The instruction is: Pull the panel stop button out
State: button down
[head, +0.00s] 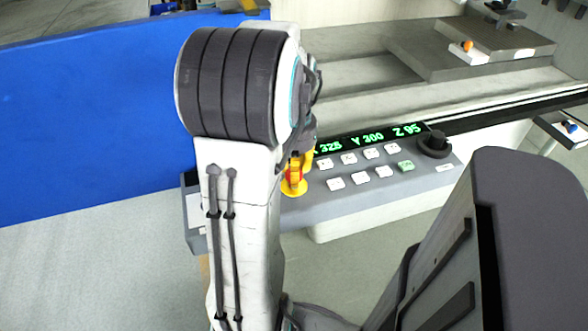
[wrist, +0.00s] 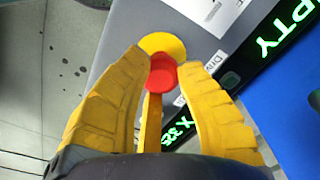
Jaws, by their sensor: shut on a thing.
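The stop button is a red mushroom head on a yellow round base, on the left part of the grey control panel (head: 345,205). In the wrist view the red stop button (wrist: 162,76) sits between my yellow fingers, with its yellow base (wrist: 163,46) beyond it. My gripper (wrist: 163,72) is shut on the red head. In the head view my gripper (head: 296,170) is at the button (head: 293,174), partly hidden behind my arm. I cannot tell whether the button is pressed in or out.
The panel has several white keys (head: 348,158), a green key (head: 405,166), a black knob (head: 435,142) and a lit green display (head: 365,138). A blue partition (head: 90,115) stands at the left. A grey machine bed (head: 460,50) lies behind the panel.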

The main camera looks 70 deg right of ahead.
jog(key=c, duration=0.7)
grip_release()
jog(key=shift+c, duration=0.2)
jog(key=shift+r, duration=0.1)
notch_tip(320, 180, up, 12)
dwell(0.6)
